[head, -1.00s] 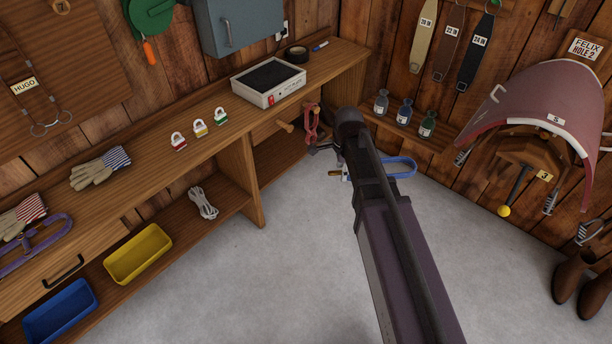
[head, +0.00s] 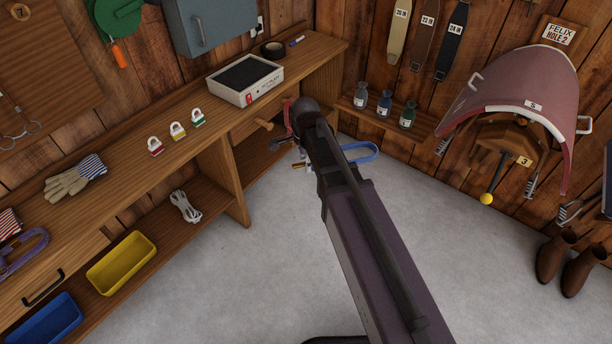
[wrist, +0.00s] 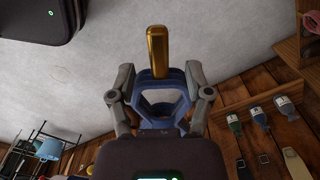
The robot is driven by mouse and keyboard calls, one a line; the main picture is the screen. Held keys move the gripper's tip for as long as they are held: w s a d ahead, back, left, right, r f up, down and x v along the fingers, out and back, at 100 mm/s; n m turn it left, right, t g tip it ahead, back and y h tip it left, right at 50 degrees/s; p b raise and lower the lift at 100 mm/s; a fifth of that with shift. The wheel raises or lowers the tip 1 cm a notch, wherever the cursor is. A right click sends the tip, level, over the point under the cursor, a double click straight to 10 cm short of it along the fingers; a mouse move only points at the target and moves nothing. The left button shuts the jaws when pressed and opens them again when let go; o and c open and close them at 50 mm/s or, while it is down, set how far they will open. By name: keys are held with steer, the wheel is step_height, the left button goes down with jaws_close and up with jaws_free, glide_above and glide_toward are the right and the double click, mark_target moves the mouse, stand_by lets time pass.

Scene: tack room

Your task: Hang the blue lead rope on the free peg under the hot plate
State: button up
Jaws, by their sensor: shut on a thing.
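The blue lead rope (head: 362,153) shows as a blue loop to the right of my arm in the head view. In the wrist view the blue rope (wrist: 160,76) is between the fingers of my gripper (wrist: 160,84), which is shut on it, with a brass piece (wrist: 157,50) sticking out beyond. The hot plate (head: 245,80) sits on the bench top. Below it, a bare wooden peg (head: 264,124) sticks out of the bench front. A red rope (head: 288,112) hangs just right of it, mostly hidden behind my arm. The rope is apart from the bare peg.
The bench (head: 150,150) carries several padlocks and gloves, with a yellow tray (head: 122,263) on its lower shelf. Bottles (head: 385,103) stand on a wall shelf to the right. A saddle (head: 520,95) juts from the wall. The grey floor (head: 240,290) is clear.

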steer(key=w+a+f+n+t+b, duration=0.25)
steer(key=w+f+n+b, duration=0.25)
steer(key=f+n+b, duration=0.35)
steer(key=w+a+f+n+t+b, duration=0.1)
steer(key=w+f+n+t+b, duration=0.4)
steer(key=f+b, duration=0.6)
steer(key=w+d+f+n+y+b, duration=0.3)
steer(key=w+f+n+y+b, duration=0.7)
steer(key=b, duration=1.3)
steer(key=shift+w+d+f+n+t+y, duration=0.35)
steer(key=shift+w+f+n, duration=0.4)
steer(key=shift+f, duration=0.3)
steer(key=shift+w+a, duration=0.1)
steer(key=shift+a, duration=0.15)
steer(key=r+b+x, duration=0.1)
steer(key=r+x, duration=0.1)
steer(key=x, duration=0.7)
steer(key=shift+w+a+b, duration=0.35)
steer(key=shift+w+a, duration=0.05)
steer(key=shift+a, duration=0.15)
